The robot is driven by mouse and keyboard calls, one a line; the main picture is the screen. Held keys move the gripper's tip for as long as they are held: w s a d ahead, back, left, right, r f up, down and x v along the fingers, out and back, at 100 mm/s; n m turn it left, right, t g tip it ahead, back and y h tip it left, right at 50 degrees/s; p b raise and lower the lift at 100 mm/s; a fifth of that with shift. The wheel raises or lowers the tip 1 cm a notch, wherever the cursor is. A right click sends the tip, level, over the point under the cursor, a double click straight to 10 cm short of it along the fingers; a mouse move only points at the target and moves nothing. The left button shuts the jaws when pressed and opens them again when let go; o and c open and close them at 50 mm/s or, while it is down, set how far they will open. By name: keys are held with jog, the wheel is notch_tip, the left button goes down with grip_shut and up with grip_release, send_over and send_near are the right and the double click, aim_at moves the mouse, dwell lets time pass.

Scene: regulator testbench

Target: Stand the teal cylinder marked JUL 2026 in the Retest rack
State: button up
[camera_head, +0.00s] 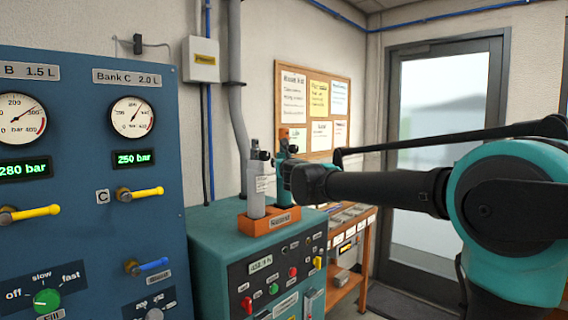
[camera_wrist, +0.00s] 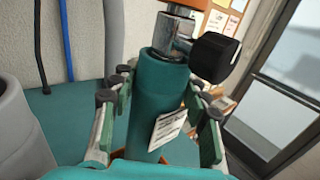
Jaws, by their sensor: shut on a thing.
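The teal cylinder (camera_wrist: 158,100) stands upright between the fingers of my gripper (camera_wrist: 162,92) in the wrist view. It has a metal valve, a black knob and a white tag too small to read. In the head view the teal cylinder (camera_head: 283,192) is partly hidden behind my gripper (camera_head: 291,178). An orange rack (camera_head: 262,225) sits on the teal bench, its front label too blurred to read surely. The cylinder's lower end is at the rack's right part; whether it rests on the rack floor is hidden.
A grey cylinder (camera_head: 256,190) stands in the rack's left part, close beside the teal one; it also shows in the wrist view (camera_wrist: 18,135). The blue gauge panel (camera_head: 90,220) rises at left. A wooden shelf (camera_head: 348,270) stands beyond the bench at right.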

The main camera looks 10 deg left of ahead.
jog(key=shift+f, duration=0.5)
dwell(0.5)
jog(key=o, duration=1.5)
jog(key=v, duration=1.2)
jog(key=shift+d, duration=0.1)
